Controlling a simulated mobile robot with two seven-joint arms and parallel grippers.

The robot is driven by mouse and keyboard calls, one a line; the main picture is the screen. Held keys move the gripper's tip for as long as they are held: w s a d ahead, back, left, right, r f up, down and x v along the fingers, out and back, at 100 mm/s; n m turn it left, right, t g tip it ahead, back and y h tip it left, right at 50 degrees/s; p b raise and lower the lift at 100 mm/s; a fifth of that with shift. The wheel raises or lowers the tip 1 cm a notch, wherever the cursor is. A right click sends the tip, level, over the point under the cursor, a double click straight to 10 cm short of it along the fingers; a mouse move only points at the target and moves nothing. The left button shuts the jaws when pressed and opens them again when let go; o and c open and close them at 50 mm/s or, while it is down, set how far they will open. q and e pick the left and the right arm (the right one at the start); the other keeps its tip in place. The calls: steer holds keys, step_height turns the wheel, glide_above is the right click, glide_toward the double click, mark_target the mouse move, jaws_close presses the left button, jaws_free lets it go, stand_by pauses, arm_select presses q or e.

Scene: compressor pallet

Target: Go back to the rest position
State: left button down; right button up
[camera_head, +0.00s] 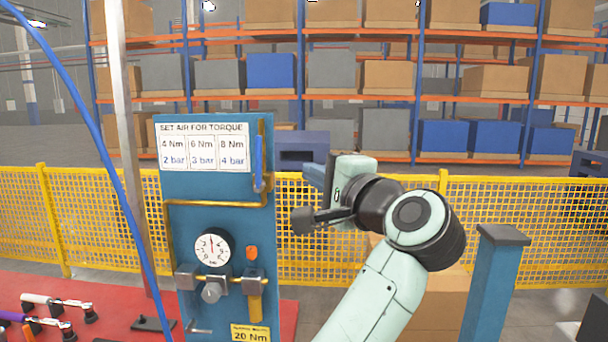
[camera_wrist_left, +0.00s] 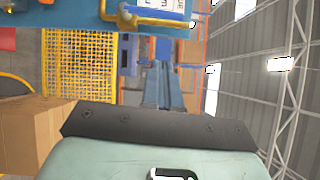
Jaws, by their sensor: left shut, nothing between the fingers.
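My left gripper (camera_head: 313,177) is raised at the middle of the head view, just right of the blue air panel (camera_head: 225,200). Its blue fingers are shut together with nothing between them. The gap between gripper and panel looks small in the picture, but I cannot tell the depth. In the left wrist view the shut fingers (camera_wrist_left: 163,80) point away over a dark bracket, with part of the blue panel (camera_wrist_left: 75,12) at the top left. My right gripper is not in view.
The panel carries a gauge (camera_head: 212,249), a blue-handled valve (camera_head: 259,160) and a brass pipe. A red table (camera_head: 100,293) with tools is lower left. A blue post (camera_head: 492,285) stands right. A blue hose (camera_head: 95,130) crosses the left. Yellow fencing (camera_head: 500,220) and shelving lie behind.

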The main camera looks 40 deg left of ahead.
arm_select(q)
steer(key=shift+s+d, duration=0.2)
steer(key=shift+d, duration=0.05)
steer(key=shift+w, duration=0.1)
stand_by(0.3)
